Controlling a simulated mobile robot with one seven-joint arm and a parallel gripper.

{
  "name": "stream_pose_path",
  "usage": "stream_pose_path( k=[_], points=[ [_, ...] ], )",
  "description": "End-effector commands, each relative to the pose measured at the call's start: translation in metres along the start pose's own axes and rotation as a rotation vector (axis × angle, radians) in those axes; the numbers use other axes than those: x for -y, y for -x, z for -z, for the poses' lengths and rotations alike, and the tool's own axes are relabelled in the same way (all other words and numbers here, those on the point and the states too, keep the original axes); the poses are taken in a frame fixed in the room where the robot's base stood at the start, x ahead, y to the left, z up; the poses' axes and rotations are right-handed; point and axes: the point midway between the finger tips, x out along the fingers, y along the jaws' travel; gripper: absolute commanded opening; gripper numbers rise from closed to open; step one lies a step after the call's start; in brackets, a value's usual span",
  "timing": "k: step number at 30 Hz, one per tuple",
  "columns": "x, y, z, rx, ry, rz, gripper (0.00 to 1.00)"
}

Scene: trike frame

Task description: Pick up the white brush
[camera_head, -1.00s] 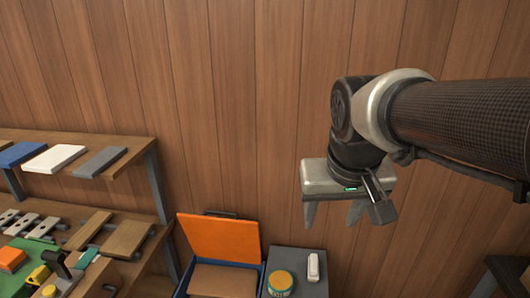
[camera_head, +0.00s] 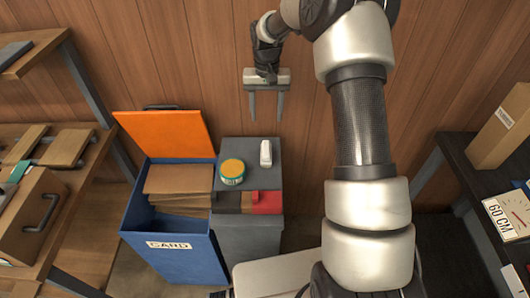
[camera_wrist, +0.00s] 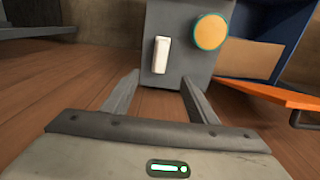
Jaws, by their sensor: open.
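The white brush (camera_head: 266,153) is a small white block lying on the grey top of a cabinet (camera_head: 271,181), right of a round tin. It also shows in the wrist view (camera_wrist: 160,55), near the edge of the cabinet top. My gripper (camera_head: 266,119) is above and behind the brush in the head view, fingers pointing down. In the wrist view the fingers (camera_wrist: 160,85) are spread apart with nothing between them. The brush lies beyond the fingertips, apart from them.
A yellow-topped tin (camera_head: 232,171) stands close beside the brush. A blue bin (camera_head: 175,258) with a raised orange lid (camera_head: 168,135) and cardboard inside stands left of the cabinet. The wooden wall is close behind. Shelves stand at both sides.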

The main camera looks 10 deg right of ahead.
Motion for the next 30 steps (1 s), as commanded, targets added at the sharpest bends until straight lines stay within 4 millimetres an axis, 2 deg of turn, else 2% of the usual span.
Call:
stream_pose_path(
  k=[15, 19, 26, 30],
  points=[
    [0.001, -0.103, -0.002, 0.006, -0.001, 0.001, 0.53],
    [0.001, -0.117, -0.001, 0.004, 0.0, 0.0, 0.53],
    [0.001, -0.129, -0.001, 0.003, -0.002, 0.001, 0.53],
    [0.001, -0.148, -0.004, 0.006, -0.001, 0.001, 0.53]
  ],
)
